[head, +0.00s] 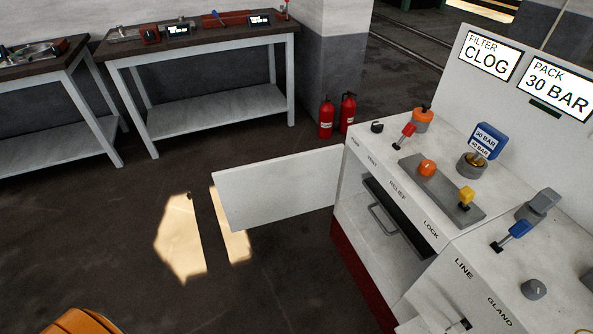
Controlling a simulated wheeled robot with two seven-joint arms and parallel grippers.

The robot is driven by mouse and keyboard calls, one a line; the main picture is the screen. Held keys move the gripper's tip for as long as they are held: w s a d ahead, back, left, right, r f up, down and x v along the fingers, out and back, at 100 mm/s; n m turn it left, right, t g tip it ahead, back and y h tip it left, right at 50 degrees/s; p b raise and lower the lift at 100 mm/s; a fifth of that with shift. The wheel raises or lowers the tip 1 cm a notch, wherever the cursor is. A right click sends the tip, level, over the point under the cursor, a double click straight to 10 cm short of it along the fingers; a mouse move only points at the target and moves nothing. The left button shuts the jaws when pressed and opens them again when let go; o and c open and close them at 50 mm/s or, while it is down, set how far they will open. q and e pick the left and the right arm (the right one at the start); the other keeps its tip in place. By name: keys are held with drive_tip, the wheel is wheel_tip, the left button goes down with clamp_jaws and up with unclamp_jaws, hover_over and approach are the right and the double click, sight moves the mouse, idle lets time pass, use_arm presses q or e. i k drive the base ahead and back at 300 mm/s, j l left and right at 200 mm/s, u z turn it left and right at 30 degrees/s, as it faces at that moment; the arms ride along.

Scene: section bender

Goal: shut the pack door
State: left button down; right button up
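The pack door (275,190) looks to be the white flat panel standing wide open. It sticks out to the left from the far front corner of the white pack cabinet (357,235). The cabinet's front is open, and a dark drawer-like part with a grey bar handle (385,226) shows inside. Neither of my grippers is in view. Nothing is seen touching the door.
The cabinet top carries a red lever (405,134), an orange knob (427,168), a yellow knob (466,196) and a blue lever (516,231). Two red extinguishers (326,118) stand behind the door. The dark floor (130,240) left of the door is clear.

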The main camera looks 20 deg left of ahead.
sight(251, 195)
drive_tip(key=i+j+z, duration=0.2)
drive_tip(key=j+z, duration=0.2)
drive_tip(key=j, duration=0.4)
drive_tip(key=i+j+z, duration=0.1)
drive_tip(key=j+z, duration=0.3)
drive_tip(key=j, duration=0.45)
drive_tip(key=j+z, duration=0.4)
drive_tip(key=j, duration=0.4)
drive_tip(key=k+j+z, duration=0.2)
drive_tip(key=j+z, duration=0.2)
drive_tip(key=j, duration=0.4)
drive_tip(key=j+z, duration=0.25)
drive_tip(key=j, duration=0.2)
drive_tip(key=k+j+z, duration=0.2)
drive_tip(key=j, duration=0.3)
drive_tip(key=j+z, duration=0.25)
drive_tip(key=j, duration=0.2)
drive_tip(key=k+j+z, duration=0.25)
drive_tip(key=j, duration=0.2)
drive_tip(key=i, duration=0.1)
